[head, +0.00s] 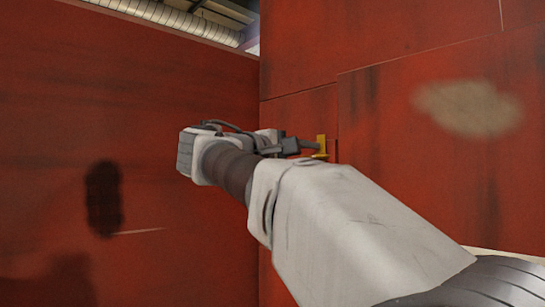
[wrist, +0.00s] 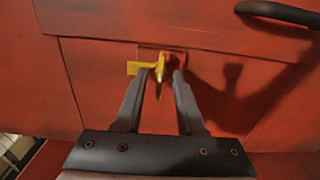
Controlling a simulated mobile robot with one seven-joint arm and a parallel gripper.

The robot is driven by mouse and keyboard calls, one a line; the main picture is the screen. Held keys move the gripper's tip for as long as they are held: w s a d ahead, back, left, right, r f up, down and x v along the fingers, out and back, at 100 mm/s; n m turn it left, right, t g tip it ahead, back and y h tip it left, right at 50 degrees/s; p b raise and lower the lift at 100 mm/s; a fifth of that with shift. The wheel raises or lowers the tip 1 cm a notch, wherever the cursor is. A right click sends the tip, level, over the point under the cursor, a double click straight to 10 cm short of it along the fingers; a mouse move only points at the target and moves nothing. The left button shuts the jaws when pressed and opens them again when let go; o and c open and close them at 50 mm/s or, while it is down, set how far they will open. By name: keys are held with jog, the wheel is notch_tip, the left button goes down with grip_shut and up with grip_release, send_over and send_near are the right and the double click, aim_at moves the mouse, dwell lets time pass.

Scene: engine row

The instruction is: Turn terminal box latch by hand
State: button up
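The yellow latch (wrist: 159,72) sits on the red terminal box panel, near the top middle of the wrist view. It has a flat arm to the left and a narrow part pointing down. My gripper (wrist: 160,75) is open, with one fingertip on each side of the latch's narrow part. Gaps show between that part and the fingers; the left fingertip overlaps the flat arm, and I cannot tell whether they touch. In the head view the latch (head: 321,146) shows at the tip of my gripper (head: 303,146), partly hidden by it.
A dark curved handle (wrist: 278,12) is on the red panel at the upper right of the wrist view. Red walls (head: 130,130) stand left and right, meeting in a corner behind my arm. A pale patch (head: 468,107) marks the right wall.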

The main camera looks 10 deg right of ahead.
jog(key=b+v, duration=0.2)
jog(key=v, duration=1.5)
jog(key=shift+a, duration=0.15)
jog(key=shift+s, duration=0.1)
jog(key=s+d+f+g+y, duration=0.25)
jog(key=d+f+y, duration=0.35)
jog(key=d+f, duration=0.95)
jog(key=s+f+m+y, duration=0.2)
jog(key=s+f+y, duration=0.1)
jog(key=f, duration=0.5)
jog(key=s+f+m+g+y, duration=0.1)
jog(key=s+f+m+y, duration=0.1)
jog(key=s+f, duration=0.4)
jog(key=s+a+f+m+g+y, duration=0.1)
jog(key=s+f+m+y, duration=0.2)
jog(key=f, duration=0.9)
jog(key=shift+s+f+y, duration=0.15)
jog(key=shift+s+y, duration=0.15)
jog(key=shift+s, duration=0.7)
jog(key=shift+a+g, duration=0.1)
jog(key=shift+g, duration=0.15)
